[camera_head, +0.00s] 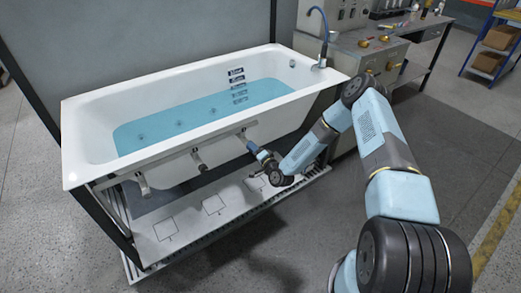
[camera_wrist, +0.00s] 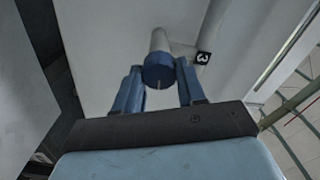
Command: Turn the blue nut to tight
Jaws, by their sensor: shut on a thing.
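The blue nut (camera_wrist: 158,74) sits at the end of a pale grey pipe stub in the wrist view. A thin light line marks the lower part of its face. My gripper (camera_wrist: 159,66) has its two blue fingers on either side of the nut, shut on it. In the head view my gripper (camera_head: 260,154) reaches the rightmost stub on the front of the white bathtub (camera_head: 90,141). There the nut is too small and covered by the fingers to make out clearly.
Two other stubs, a middle one (camera_head: 198,160) and a left one (camera_head: 143,185), stick out from the tub's front. A black tag with a 3 (camera_wrist: 203,57) is beside the held stub. A pale panel (camera_head: 190,227) with marked squares lies below. A workbench (camera_head: 375,50) stands behind right.

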